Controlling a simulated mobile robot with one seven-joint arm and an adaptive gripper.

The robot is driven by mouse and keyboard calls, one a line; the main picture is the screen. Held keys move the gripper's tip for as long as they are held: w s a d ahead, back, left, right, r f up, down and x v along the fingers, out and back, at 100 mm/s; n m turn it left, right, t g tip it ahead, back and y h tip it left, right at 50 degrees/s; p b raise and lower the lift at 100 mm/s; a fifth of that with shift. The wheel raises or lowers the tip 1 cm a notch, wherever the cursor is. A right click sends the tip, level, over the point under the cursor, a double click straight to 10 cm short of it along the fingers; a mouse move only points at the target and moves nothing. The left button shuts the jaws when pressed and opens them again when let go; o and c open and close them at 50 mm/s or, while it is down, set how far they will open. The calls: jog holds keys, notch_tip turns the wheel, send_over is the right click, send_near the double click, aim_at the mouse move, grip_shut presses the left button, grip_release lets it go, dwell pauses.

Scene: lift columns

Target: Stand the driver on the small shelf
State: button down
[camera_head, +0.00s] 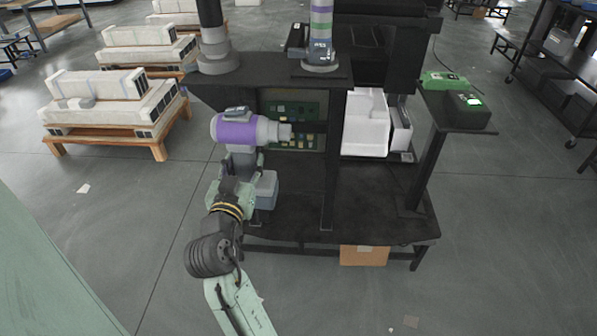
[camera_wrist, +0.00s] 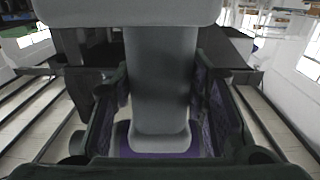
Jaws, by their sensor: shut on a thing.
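The driver (camera_head: 240,131) has a purple and grey body with its nose pointing right in the head view. My gripper (camera_head: 242,163) is below that body and shut on the driver's grey handle. In the wrist view the handle (camera_wrist: 160,85) runs between the two fingers, with a wide grey part at the top and purple at the bottom. The driver is in front of the left side of the black workstation. A small black shelf (camera_head: 440,112) juts out at the workstation's right. Part of the handle is hidden by my gripper.
The small shelf carries a green device (camera_head: 443,80) and a dark box with a green top (camera_head: 468,102). Two columns stand on the workstation's upper top (camera_head: 270,70). White bins (camera_head: 366,125) sit inside, right of a green circuit panel (camera_head: 292,112). A cardboard box (camera_head: 364,255) is below.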

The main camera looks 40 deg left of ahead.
jog(key=shift+s+a+r+y, duration=0.2)
jog(key=shift+r+y, duration=0.1)
jog(key=shift+r, duration=0.4)
jog(key=shift+w+r, duration=0.15)
jog(key=shift+w, duration=0.2)
jog(key=w+f+p, duration=0.2)
jog(key=w, duration=0.5)
jog(key=w+f+p, duration=0.3)
jog(key=w, duration=0.5)
jog(key=shift+d, duration=0.3)
jog(key=shift+f, duration=0.1)
jog(key=c, duration=0.9)
grip_release()
jog(key=shift+s+f, duration=0.1)
jog(key=shift+f, duration=0.05)
jog(key=shift+c, duration=0.2)
